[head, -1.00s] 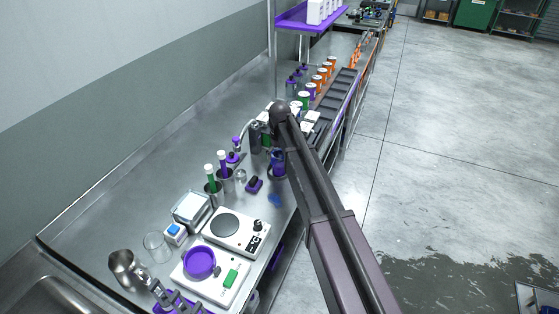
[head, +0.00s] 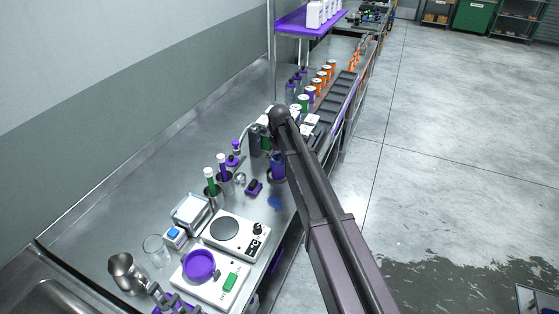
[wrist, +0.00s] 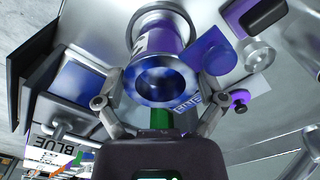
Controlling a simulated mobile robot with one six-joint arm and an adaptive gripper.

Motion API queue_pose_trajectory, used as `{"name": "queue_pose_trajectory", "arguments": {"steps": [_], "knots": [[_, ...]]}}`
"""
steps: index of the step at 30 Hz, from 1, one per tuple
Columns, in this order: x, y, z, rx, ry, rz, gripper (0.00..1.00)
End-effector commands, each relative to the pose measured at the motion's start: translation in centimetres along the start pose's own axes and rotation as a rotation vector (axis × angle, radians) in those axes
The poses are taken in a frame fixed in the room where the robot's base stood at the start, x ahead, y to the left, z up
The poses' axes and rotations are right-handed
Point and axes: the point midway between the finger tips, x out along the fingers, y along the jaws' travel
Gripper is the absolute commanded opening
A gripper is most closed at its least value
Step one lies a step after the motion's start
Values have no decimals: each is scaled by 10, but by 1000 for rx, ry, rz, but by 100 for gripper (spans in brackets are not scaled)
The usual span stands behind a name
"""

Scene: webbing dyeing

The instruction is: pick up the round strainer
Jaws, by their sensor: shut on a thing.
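In the wrist view my gripper (wrist: 157,100) is shut on the round strainer, which I take to be the blue-stained round piece (wrist: 163,82) with a green part (wrist: 160,118) towards my palm. A blue-purple cylinder (head: 278,167) stands on the bench left of my arm.
A white hotplate (head: 235,232), a scale with a purple bowl (head: 200,265) and a glass beaker (head: 155,248) crowd the near bench. Jars (head: 318,82) line the bench farther back.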

Motion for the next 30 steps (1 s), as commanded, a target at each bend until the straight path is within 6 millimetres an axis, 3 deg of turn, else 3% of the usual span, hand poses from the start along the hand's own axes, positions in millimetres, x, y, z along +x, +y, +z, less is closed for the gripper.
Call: {"name": "queue_pose_trajectory", "arguments": {"steps": [8,21,30], "knots": [[-8,0,0,0,0,0,41],[-41,0,1,1,0,0,41],[-43,-18,74,0,0,0,41]]}}
